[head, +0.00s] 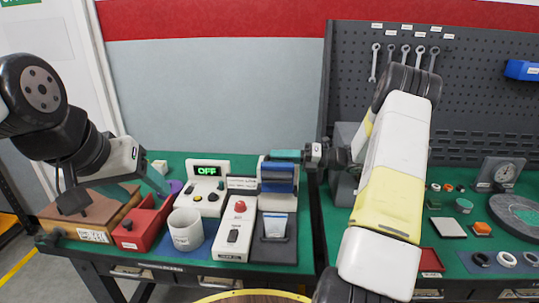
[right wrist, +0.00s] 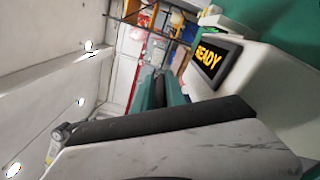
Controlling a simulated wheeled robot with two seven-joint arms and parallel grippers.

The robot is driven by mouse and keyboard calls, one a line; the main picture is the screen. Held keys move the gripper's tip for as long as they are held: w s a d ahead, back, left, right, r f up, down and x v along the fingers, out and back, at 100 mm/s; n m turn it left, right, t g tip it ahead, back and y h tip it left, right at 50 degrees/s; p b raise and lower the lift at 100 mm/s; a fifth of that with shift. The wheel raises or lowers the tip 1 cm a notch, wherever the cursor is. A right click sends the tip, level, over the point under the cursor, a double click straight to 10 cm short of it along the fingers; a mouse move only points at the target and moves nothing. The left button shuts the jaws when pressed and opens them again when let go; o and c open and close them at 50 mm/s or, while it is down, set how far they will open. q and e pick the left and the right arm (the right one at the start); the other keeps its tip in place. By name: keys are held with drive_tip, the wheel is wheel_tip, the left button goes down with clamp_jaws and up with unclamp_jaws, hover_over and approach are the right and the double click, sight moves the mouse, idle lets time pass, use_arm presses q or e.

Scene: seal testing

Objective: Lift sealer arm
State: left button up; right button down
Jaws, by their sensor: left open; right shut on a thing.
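The sealer (head: 279,186) stands on the green bench, a pale machine with a dark blue front. Its sealer arm is mostly hidden behind my right gripper, so I cannot tell how far it is raised. My right gripper (head: 278,155) has teal fingers shut at the top of the sealer, on the sealer arm. In the right wrist view the teal fingers (right wrist: 160,92) lie close together beside a screen (right wrist: 210,60) reading READY. A white pouch (head: 275,225) stands in a dark holder in front of the sealer. My left gripper (head: 157,188) is open above the red tray.
Left of the sealer are a control box (head: 235,242) with a red button, a white mug (head: 186,230), a red tray (head: 141,229) and a box with a green OFF display (head: 208,171). A pegboard (head: 470,75) with hanging wrenches stands behind the right bench.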

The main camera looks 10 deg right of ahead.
drive_tip(key=shift+s+f, duration=0.1)
drive_tip(key=shift+f, duration=0.25)
drive_tip(key=c, duration=1.5)
unclamp_jaws()
drive_tip(key=shift+o, duration=0.2)
drive_tip(key=shift+r, duration=0.1)
drive_tip(key=shift+r, duration=0.25)
drive_tip(key=s+a+r, duration=0.2)
drive_tip(key=s, duration=0.5)
drive_tip(key=s+a+r, duration=0.2)
drive_tip(key=s, duration=0.6)
drive_tip(key=shift+s+a+r, duration=0.15)
drive_tip(key=shift+a+r, duration=0.05)
drive_tip(key=shift+a, duration=0.05)
